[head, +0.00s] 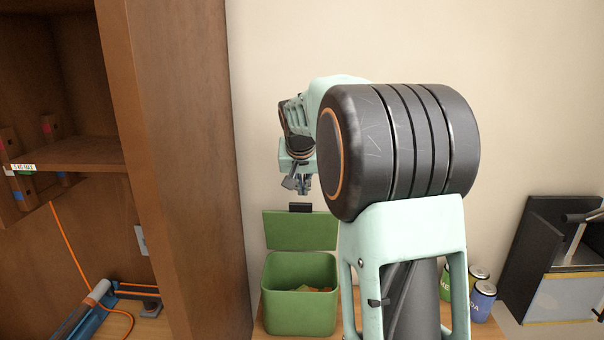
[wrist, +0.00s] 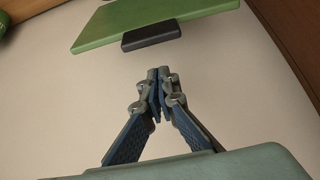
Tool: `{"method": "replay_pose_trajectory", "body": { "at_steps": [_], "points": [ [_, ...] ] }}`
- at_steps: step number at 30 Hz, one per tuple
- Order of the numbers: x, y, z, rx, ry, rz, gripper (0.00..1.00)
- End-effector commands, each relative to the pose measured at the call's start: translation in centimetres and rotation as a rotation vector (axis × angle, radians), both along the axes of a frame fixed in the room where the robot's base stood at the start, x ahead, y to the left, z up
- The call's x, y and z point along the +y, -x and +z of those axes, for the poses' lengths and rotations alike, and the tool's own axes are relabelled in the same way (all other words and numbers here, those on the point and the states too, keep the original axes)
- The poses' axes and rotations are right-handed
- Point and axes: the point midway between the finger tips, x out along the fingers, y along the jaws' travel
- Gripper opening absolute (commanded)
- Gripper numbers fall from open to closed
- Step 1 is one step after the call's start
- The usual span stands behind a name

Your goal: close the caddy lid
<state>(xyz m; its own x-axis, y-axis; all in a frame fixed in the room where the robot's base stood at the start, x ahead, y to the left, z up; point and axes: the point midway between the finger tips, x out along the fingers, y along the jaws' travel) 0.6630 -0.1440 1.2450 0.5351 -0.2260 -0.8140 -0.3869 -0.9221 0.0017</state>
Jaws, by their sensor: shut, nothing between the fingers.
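The green caddy (head: 300,312) stands on a wooden surface in the head view. Its green lid (head: 300,232) stands raised at the back, so the caddy is open, with some brownish contents showing inside. A dark tab (head: 300,207) sits at the lid's upper edge. In the wrist view the lid (wrist: 150,18) and its dark tab (wrist: 151,35) show just beyond the fingertips. My gripper (head: 303,188) is above the lid's upper edge, pointing down. In the wrist view my gripper (wrist: 158,75) has its fingertips together, empty and apart from the tab.
A brown wooden cabinet (head: 185,150) stands close on the left. Green and blue cans (head: 483,298) stand to the right, partly behind my arm. A black machine (head: 540,245) is at the far right. The pale wall (head: 500,60) is behind.

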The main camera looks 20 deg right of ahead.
Motion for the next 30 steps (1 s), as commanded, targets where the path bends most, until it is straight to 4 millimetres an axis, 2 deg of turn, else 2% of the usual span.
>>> {"method": "replay_pose_trajectory", "body": {
  "at_steps": [4,10,30],
  "points": [
    [0.8,1.5,-0.1,-0.005,-0.001,0.002,0.0],
    [1.2,2.6,-0.5,-0.004,0.001,0.002,0.0],
    [1.3,2.9,-1.1,-0.02,0.007,0.001,0.0]
  ]
}}
